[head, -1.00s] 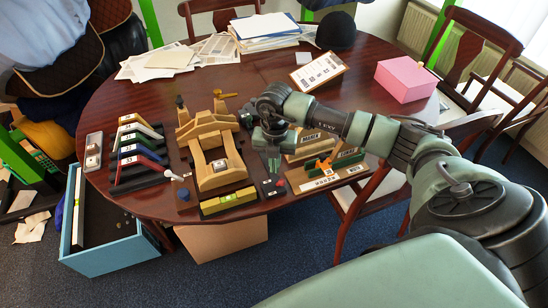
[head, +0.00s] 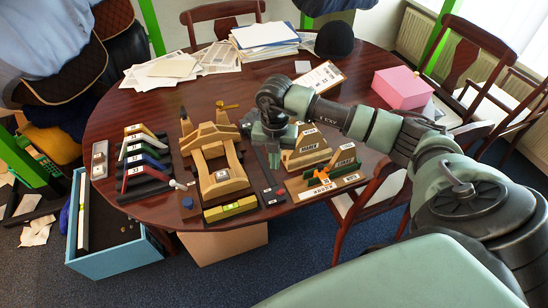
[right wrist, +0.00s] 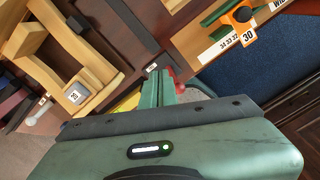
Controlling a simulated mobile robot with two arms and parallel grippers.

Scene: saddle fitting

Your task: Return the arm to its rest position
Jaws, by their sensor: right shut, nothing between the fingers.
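My right arm reaches in from the right in the head view. Its gripper (head: 273,160) points down over the table, just right of the wooden saddle stand (head: 221,186). The fingers (right wrist: 158,88) are shut and empty, close above the dark strip beside the stand. A red knob (right wrist: 179,88) shows just behind the fingers in the right wrist view. A small tagged block (head: 221,175) sits inside the stand. A yellow level (head: 230,209) lies at its front. My left gripper is not in view.
Wooden gauges with an orange piece (head: 322,174) stand right of the gripper. Coloured sloped bars (head: 143,162) lie at left. A clipboard (head: 319,77), papers (head: 265,35) and a pink box (head: 403,88) lie farther back. A blue bin (head: 118,255) stands below the table's left edge.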

